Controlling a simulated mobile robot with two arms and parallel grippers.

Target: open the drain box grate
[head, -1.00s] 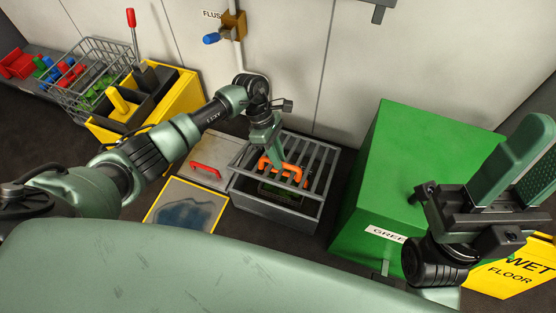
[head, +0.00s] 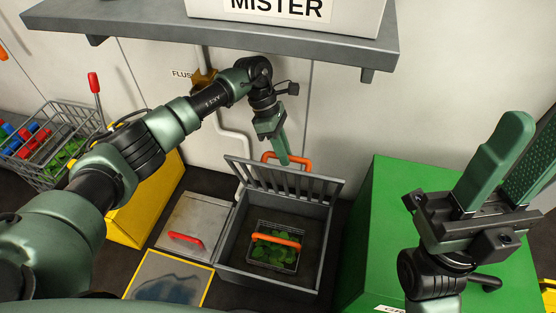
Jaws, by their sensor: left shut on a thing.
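The drain box (head: 228,240) is a grey metal box on the floor at centre. Its barred grate (head: 283,180) is tilted up at the back, its bars leaning toward the wall. My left gripper (head: 281,150) is shut at the orange handle (head: 304,163) on the grate's raised edge; its fingers partly hide the handle. Inside the open box sits a small wire basket (head: 286,264) with green leaves and its own orange handle. My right gripper (head: 527,150) is open and empty at the right, above the green box.
A large green box (head: 395,205) stands right of the drain box. A metal lid with a red handle (head: 187,238) and a yellow-edged panel (head: 165,283) lie to the left. A shelf with a MISTER box (head: 285,8) overhangs the wall. A wire crate (head: 50,150) is far left.

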